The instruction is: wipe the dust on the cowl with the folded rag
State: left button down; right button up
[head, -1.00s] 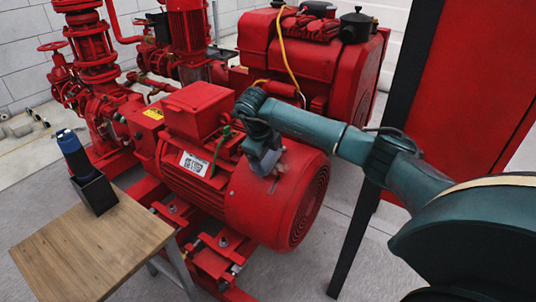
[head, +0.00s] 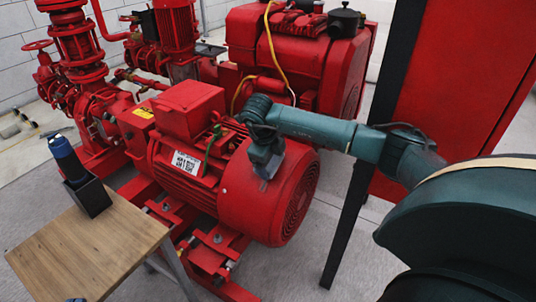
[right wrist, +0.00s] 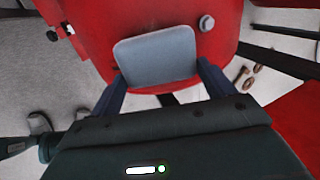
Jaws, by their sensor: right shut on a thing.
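The cowl (head: 250,205) is the rounded red end of the motor in the middle of the head view, with a vented end face at right. My right gripper (head: 264,150) is over its upper side, fingers pointing down. It is shut on the folded rag (right wrist: 157,56), a grey-blue pad between the fingertips in the right wrist view. The rag's lower edge is at or very close to the cowl; contact is not certain. The red surface (right wrist: 185,18) shows beyond the rag. No clear dust patch shows now; the gripper and rag hide part of the cowl. My left gripper is not in view.
A wooden table (head: 85,245) stands at left front, with a dark holder (head: 90,197) and a blue-topped cylinder (head: 66,158) in it. Red pumps and pipes (head: 80,60) stand behind. A red engine (head: 300,60) is behind the motor. A dark post (head: 362,190) stands at right.

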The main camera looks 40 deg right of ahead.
jog(key=shift+s+d+f+p, duration=0.1)
jog(key=shift+s+d+p, duration=0.3)
jog(key=shift+s, duration=0.4)
jog(key=shift+s+d+p, duration=0.25)
jog(key=shift+s+d, duration=0.1)
jog(key=shift+s, duration=0.4)
jog(key=shift+w+a+b, duration=0.45)
jog(key=shift+w+a, duration=0.05)
jog(key=shift+w, duration=0.65)
jog(key=shift+w+a+b, duration=0.4)
jog(key=shift+w+a, duration=0.1)
jog(key=shift+w, duration=0.7)
jog(key=shift+w+a+b, duration=0.45)
jog(key=shift+w+a, duration=0.05)
jog(key=shift+w, duration=0.65)
jog(key=p+v, duration=0.5)
jog(key=v, duration=0.1)
jog(key=p+v, duration=0.3)
